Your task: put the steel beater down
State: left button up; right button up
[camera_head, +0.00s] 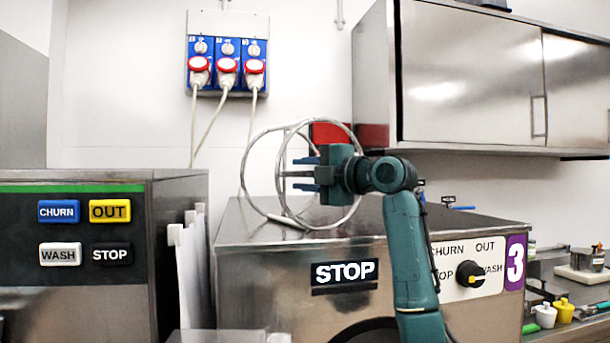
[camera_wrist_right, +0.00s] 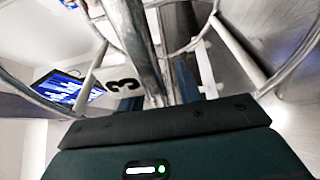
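The steel beater (camera_head: 286,220), an open frame of round hoops and bars, is up in the air in front of and above the machine marked 3 (camera_head: 250,284). My right gripper (camera_head: 299,174) is shut on a bar of the beater, with its blue fingers on either side. In the right wrist view the beater's bars (camera_wrist_right: 133,32) cross between and beyond the fingers. Whether the beater's lower edge touches the machine's top cannot be told. My left gripper is not in view.
The steel top (camera_head: 450,222) of machine 3 looks mostly bare. A machine with CHURN and WASH buttons (camera_head: 60,255) stands left, with white panels (camera_head: 190,265) in the gap. Steel cabinets (camera_head: 470,85) hang at right. A counter at right holds small bottles (camera_head: 564,311) and a scale (camera_head: 583,273).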

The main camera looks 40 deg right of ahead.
jog(key=shift+r, duration=0.1)
